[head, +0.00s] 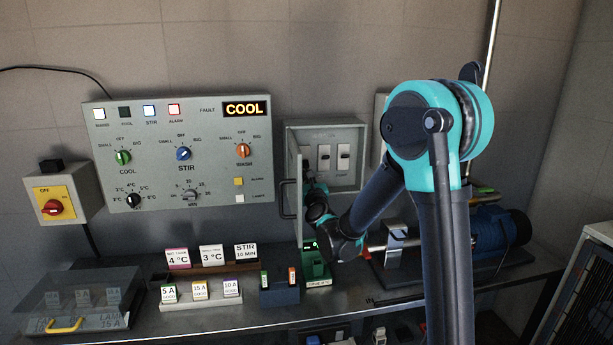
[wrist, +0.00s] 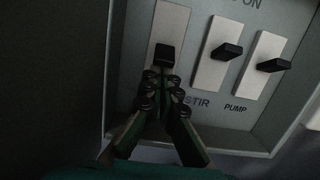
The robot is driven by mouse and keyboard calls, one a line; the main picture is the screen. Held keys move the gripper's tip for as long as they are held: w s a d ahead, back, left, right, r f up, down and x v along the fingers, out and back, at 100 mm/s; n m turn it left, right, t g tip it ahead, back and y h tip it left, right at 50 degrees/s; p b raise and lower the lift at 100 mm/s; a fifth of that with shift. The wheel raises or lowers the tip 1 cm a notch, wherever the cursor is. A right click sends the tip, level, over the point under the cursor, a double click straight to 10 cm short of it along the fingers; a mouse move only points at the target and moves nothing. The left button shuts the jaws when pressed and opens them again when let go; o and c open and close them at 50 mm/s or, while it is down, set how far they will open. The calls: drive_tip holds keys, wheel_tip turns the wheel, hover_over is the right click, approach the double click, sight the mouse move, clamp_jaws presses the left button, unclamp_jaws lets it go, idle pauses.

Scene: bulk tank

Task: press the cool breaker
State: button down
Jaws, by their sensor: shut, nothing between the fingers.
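The breaker box (head: 352,124) on the wall is open, with its door (head: 299,205) swung out. In the wrist view, three black-levered breakers sit side by side. The leftmost breaker (wrist: 164,54) has its label hidden behind my gripper; the other two read STIR (wrist: 227,51) and PUMP (wrist: 273,65). The leftmost lever sits lower on its plate than the other two. My gripper (wrist: 160,78) is shut and empty, with its tips just below the leftmost lever. I cannot tell whether they touch it. In the head view my gripper is mostly hidden by my arm and the door.
A control panel (head: 220,153) left of the box shows COOL beside FAULT, with the red alarm lamp lit. Below are a card rack (head: 201,304), a green device (head: 318,274) and a blue holder (head: 279,297) on the bench. A blue motor (head: 497,240) stands right.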

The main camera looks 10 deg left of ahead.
drive_tip(key=shift+s+r, duration=0.25)
drive_tip(key=shift+r, duration=0.1)
drive_tip(key=shift+s+d+r, duration=0.15)
drive_tip(key=shift+s+r, duration=0.15)
drive_tip(key=shift+r, duration=0.4)
drive_tip(key=shift+f, duration=0.1)
drive_tip(key=s+d+r, duration=0.2)
drive_tip(key=s+r, duration=0.2)
drive_tip(key=s, duration=0.4)
drive_tip(key=shift+s+d, duration=0.15)
drive_tip(key=shift+d, duration=0.05)
idle(0.5)
